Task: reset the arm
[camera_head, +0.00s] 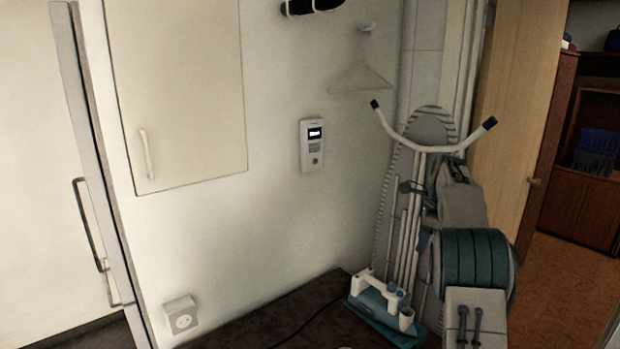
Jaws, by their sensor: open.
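My gripper is not in view, and I cannot make out any part of my arm for certain. The task names no other object. A tiny pale shape shows at the bottom edge of the head view, too cut off to identify.
An exercise bike-like machine (478,262) with white handlebars stands at right, before an ironing board (432,124). A white and teal appliance (385,306) sits left of it. A wall intercom (313,146), hanger (361,78), cabinet (180,90) and socket (181,315) line the wall.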

